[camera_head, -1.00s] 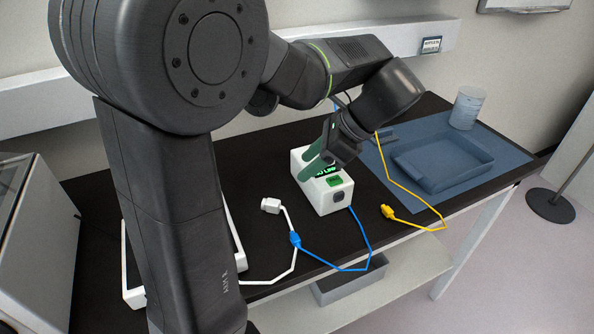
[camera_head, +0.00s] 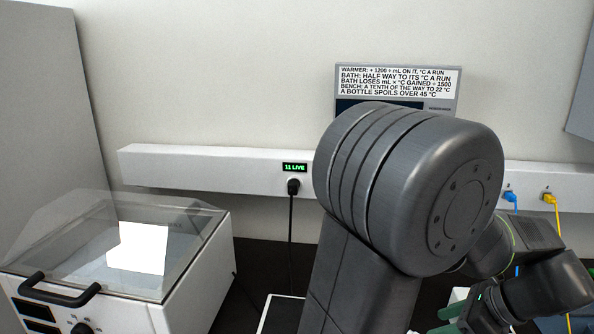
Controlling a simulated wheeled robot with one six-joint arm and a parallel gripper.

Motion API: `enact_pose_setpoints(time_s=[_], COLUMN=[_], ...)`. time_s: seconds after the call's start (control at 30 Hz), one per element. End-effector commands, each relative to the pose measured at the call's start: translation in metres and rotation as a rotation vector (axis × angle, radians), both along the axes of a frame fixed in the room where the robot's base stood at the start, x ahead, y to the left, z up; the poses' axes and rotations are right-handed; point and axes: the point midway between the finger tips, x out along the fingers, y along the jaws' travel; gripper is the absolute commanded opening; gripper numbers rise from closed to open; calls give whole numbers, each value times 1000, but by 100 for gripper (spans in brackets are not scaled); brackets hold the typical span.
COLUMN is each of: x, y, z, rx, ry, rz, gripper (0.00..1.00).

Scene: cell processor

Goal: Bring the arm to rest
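My arm fills the centre and right of the head view, with its large dark joint in front of the wall. My gripper (camera_head: 446,320) is at the bottom right, partly cut off by the lower edge. Its two green fingers show a gap between them, and I see nothing held there. What lies below the fingers is mostly outside the picture.
A white bath with a clear lid (camera_head: 190,232) and dark handle stands at the left. A white wall rail (camera_head: 220,170) carries a "11 LIVE" display (camera_head: 295,168) and a black plug (camera_head: 293,187). A blue plug (camera_head: 510,197) and yellow plug (camera_head: 549,199) sit at right. A sign (camera_head: 398,83) hangs above.

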Motion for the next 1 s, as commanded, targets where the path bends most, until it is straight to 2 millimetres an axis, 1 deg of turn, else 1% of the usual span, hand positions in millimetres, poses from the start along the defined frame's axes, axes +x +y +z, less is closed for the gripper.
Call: enact_pose_setpoints(time_s=[0.03, 0.1, 0.27, 0.3, 0.33, 0.4, 0.6, 0.8, 1.0], x=[5, 11, 26, 28, 27, 27, 27, 27, 27], y=[5, 12, 26, 28, 27, 26, 26, 26, 26], z=[-9, -20, -45, -47, -36, -28, -12, -4, -3], rx=[4, 4, 3, 1, -1, -2, -1, 0, 0], ry=[1, 1, 2, 1, 0, 0, -1, 0, 0], rz=[3, 4, 4, 3, 1, 0, -1, 0, 0], gripper=[46, 46, 46, 46, 46, 46, 46, 46, 46])
